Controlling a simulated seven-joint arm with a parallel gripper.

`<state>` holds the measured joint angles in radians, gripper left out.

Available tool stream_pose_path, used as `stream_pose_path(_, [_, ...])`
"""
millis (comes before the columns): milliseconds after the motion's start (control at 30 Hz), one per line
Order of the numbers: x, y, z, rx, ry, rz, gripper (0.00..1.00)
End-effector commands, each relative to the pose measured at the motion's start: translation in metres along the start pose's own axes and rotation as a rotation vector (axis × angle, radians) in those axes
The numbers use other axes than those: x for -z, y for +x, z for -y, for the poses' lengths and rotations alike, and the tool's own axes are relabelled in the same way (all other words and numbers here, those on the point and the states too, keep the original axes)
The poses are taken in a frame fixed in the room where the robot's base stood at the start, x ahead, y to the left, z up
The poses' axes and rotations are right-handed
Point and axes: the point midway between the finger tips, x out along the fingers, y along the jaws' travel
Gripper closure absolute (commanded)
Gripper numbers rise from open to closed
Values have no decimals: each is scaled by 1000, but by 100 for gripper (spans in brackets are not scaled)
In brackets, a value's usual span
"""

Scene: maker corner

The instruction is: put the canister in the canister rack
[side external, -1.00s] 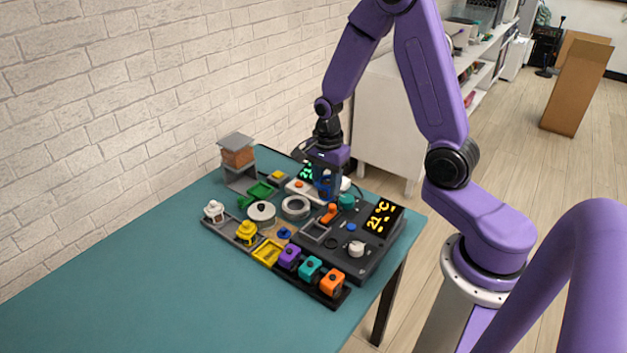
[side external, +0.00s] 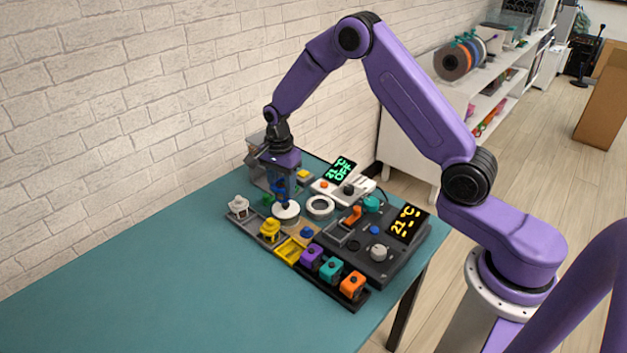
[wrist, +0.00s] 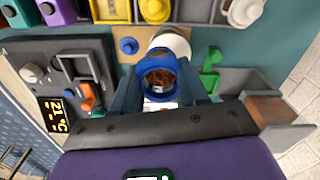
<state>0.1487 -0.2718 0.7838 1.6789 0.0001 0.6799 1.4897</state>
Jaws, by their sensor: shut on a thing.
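My gripper (wrist: 165,92) is shut on a round, blue, open-topped canister (wrist: 159,70) with brown contents. In the side external view, my gripper (side external: 280,180) points down and holds the canister, partly hidden by the fingers, over or near the white round disc (side external: 286,211). I cannot tell whether the canister touches the disc. A long dark rack (side external: 327,289) runs along the front of the work area. It holds purple (side external: 311,256), teal (side external: 331,269) and orange (side external: 352,284) knobbed pieces, beside an empty yellow square frame (side external: 290,251). Which part is the canister rack is unclear.
Yellow (side external: 270,229) and white (side external: 238,206) knobbed pieces stand in a grey tray left of the yellow frame. A white ring (side external: 320,206) and a dark panel (side external: 376,247) with an amber display lie right of my gripper. The teal table is clear in front.

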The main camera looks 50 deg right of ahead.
Motion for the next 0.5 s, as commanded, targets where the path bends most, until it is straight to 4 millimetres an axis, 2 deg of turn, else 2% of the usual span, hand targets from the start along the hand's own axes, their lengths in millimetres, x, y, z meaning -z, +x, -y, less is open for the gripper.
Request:
stream_pose_path(33, [-8, 6, 13, 0, -18, 0, 88])
stream_pose_path(200, [-28, 18, 44, 1, -64, 0, 88])
stream_pose_path(333, [-38, 24, 58, 1, -86, 0, 88])
stream_pose_path(500, [-45, 28, 67, 1, -101, 0, 88])
